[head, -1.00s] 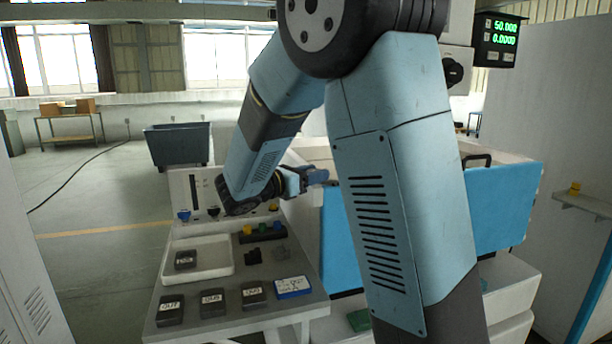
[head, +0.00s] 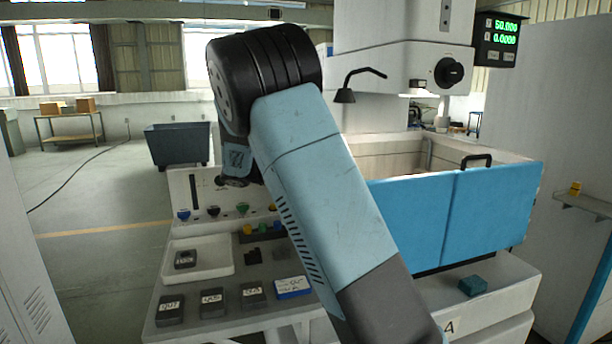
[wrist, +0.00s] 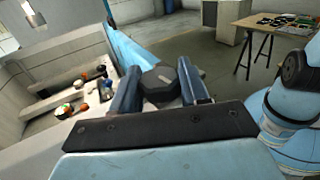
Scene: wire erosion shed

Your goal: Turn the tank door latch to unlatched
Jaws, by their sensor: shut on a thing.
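The tank door latch (wrist: 160,86) is a dark, many-sided knob with a pale pointer mark on its face, seen in the wrist view. My gripper (wrist: 160,70) has a finger on each side of the knob and is shut on it. The pointer slants in that view; I cannot tell which position it marks. The blue tank door (head: 408,215) shows in the head view on the front of the pale tank. My arm hides the gripper and the latch there.
A bench (head: 235,318) with dark labelled blocks and a white tray (head: 198,270) stands left of the tank. A teal block (head: 473,286) lies on the ledge below the door. A black handle (head: 476,160) tops the door.

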